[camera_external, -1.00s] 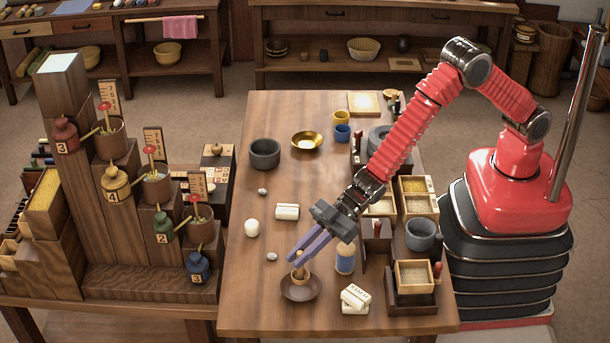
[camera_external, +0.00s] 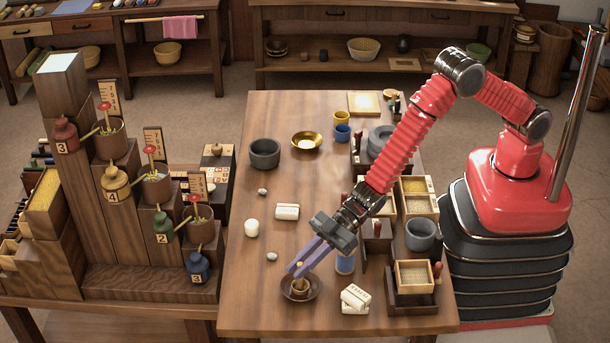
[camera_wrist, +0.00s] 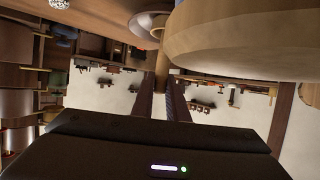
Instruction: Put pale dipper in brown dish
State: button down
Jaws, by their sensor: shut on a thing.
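My gripper (camera_external: 297,272) is shut on the pale dipper (camera_external: 300,287), low over the front of the table. The dipper's small tan cup hangs below the fingertips, within the outline of the brown dish (camera_external: 315,291). I cannot tell whether the cup touches the dish's bottom. The dish is round, shallow and dark brown. In the wrist view, a tan upright piece, likely the dipper's handle (camera_wrist: 162,72), shows between my fingers. The fingers hide part of the dipper.
A blue spool (camera_external: 345,264) stands close to the right of my gripper. White labelled blocks (camera_external: 355,298) lie right of the dish. A white lump (camera_external: 252,228) and small pebbles lie further left. The table left of the dish is clear.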

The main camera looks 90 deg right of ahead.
jog(key=c, duration=1.7)
grip_release()
jog(key=shift+f, duration=0.1)
jog(key=shift+c, duration=0.2)
jog(key=shift+s+d+r, duration=0.4)
jog(key=shift+s, duration=0.05)
jog(key=v, duration=1)
jog(key=shift+s+d, duration=0.25)
jog(key=shift+s, duration=0.05)
jog(key=shift+r, duration=0.15)
